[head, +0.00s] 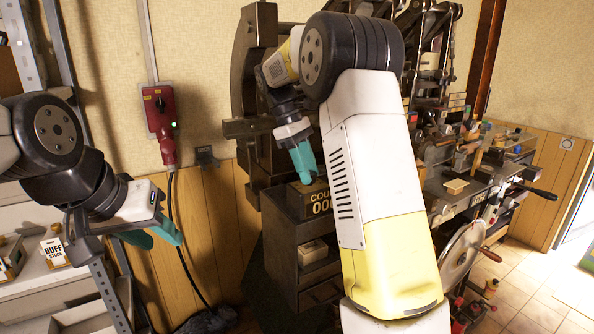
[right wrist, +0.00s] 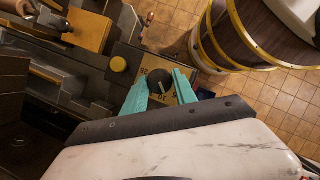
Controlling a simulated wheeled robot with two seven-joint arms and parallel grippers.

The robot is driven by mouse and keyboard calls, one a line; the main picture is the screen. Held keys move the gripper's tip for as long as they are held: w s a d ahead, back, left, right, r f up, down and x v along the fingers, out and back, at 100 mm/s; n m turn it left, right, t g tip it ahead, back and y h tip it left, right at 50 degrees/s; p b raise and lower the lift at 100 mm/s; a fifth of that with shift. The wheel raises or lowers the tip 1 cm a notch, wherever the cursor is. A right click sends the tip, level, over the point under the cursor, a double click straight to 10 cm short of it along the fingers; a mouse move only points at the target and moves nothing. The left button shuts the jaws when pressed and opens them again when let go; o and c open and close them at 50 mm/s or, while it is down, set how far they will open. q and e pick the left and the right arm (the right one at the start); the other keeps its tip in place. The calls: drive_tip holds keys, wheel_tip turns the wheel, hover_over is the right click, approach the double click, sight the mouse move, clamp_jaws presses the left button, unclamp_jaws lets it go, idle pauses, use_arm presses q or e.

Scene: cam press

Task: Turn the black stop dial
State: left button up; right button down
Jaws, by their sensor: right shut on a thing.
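The black stop dial (right wrist: 160,84) shows in the right wrist view, a round black knob with a pale greenish pointer line on a brass-coloured lettered plate (right wrist: 187,94). My right gripper (right wrist: 159,84) has its teal fingers on either side of the dial and is shut on it. In the head view my right gripper (head: 303,160) is at the dark machine, just above the counter box, and the dial cannot be made out there. My left gripper (head: 152,238) hangs at the left with its teal fingers apart and empty.
A yellow button (right wrist: 118,64) sits left of the dial. A counter box (head: 320,203), partly hidden by my right arm, stands below my right gripper. A red switch box (head: 159,108) is on the wall. A large banded drum (right wrist: 232,38) stands close to the right of the dial.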

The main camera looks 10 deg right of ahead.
drive_tip(key=shift+w+m+g+y, duration=0.1)
drive_tip(key=shift+m+g+y, duration=0.2)
drive_tip(key=shift+m, duration=0.8)
drive_tip(key=shift+w+m+g+y, duration=0.15)
drive_tip(key=shift+m+y, duration=0.25)
drive_tip(key=shift+m, duration=0.7)
drive_tip(key=shift+s, duration=0.1)
drive_tip(key=c, duration=1)
unclamp_jaws()
drive_tip(key=shift+r, duration=0.1)
drive_tip(key=v, duration=0.7)
drive_tip(key=shift+r, duration=0.3)
